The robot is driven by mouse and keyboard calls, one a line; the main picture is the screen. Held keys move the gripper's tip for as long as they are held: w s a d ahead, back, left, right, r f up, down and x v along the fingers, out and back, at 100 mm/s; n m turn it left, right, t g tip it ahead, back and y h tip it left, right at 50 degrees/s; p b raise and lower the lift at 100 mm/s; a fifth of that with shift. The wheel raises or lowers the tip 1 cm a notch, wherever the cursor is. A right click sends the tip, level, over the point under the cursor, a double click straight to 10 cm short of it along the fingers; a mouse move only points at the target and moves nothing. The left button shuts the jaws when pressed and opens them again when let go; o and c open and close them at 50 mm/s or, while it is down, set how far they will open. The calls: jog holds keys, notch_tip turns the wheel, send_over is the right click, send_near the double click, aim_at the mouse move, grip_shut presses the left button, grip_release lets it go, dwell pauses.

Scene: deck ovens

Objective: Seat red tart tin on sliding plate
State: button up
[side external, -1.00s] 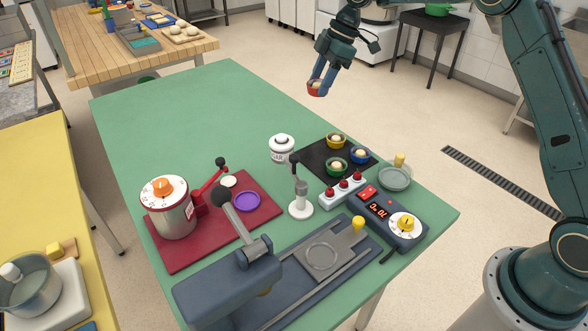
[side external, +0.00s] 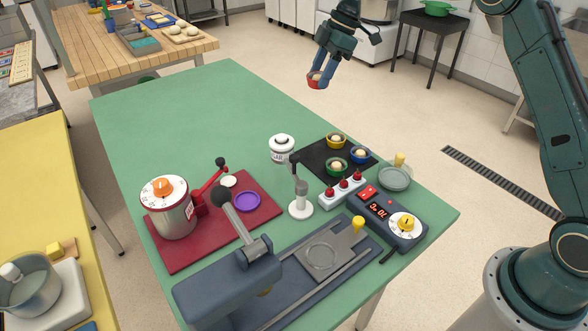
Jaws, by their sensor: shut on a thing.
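My gripper (side external: 318,79) is shut on the red tart tin (side external: 315,84), which has pale filling inside. The sliding plate (side external: 342,243) is part of the dark grey press at the table's front. It has a round recess (side external: 321,257) that looks empty and a yellow knob (side external: 358,224) at its far end. The tin is apart from the plate.
Yellow, blue and green tins (side external: 336,166) stand on a black mat (side external: 311,158). A white lever stand (side external: 300,205), a red-button box (side external: 342,188) and a dial controller (side external: 402,225) surround the plate's far end. The press head and lever (side external: 240,224) rise at its near end. The table's far left (side external: 180,110) is clear.

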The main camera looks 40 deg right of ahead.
jog(key=shift+r, duration=1.75)
jog(key=shift+s+a+r, duration=0.15)
jog(key=shift+s+a, duration=0.15)
jog(key=shift+a, duration=0.3)
jog(key=shift+s+a+r, duration=0.1)
jog(key=shift+s+a, duration=0.15)
jog(key=shift+a, duration=0.35)
jog(key=shift+n+g, duration=0.3)
jog(key=shift+n, duration=0.3)
jog(key=s+a, duration=0.1)
jog(key=a, duration=0.1)
jog(key=s+a+r, duration=0.1)
jog(key=a, duration=0.1)
jog(key=s+a, duration=0.2)
jog(key=shift+a+r, duration=0.15)
jog(key=shift+a, duration=0.05)
jog(key=s+a+f+n, duration=0.1)
jog(key=s+a, duration=0.3)
jog(key=s, duration=0.3)
jog(key=s+a+n+g, duration=0.1)
jog(key=s+a, duration=0.3)
jog(key=s, duration=0.4)
jog(key=s+a+f+n, duration=0.1)
jog(key=s+a, duration=0.3)
jog(key=s, duration=0.3)
jog(key=shift+w+f, duration=0.15)
jog(key=shift+f, duration=7.9)
jog(key=shift+f, duration=0.15)
jog(key=shift+f, duration=2.75)
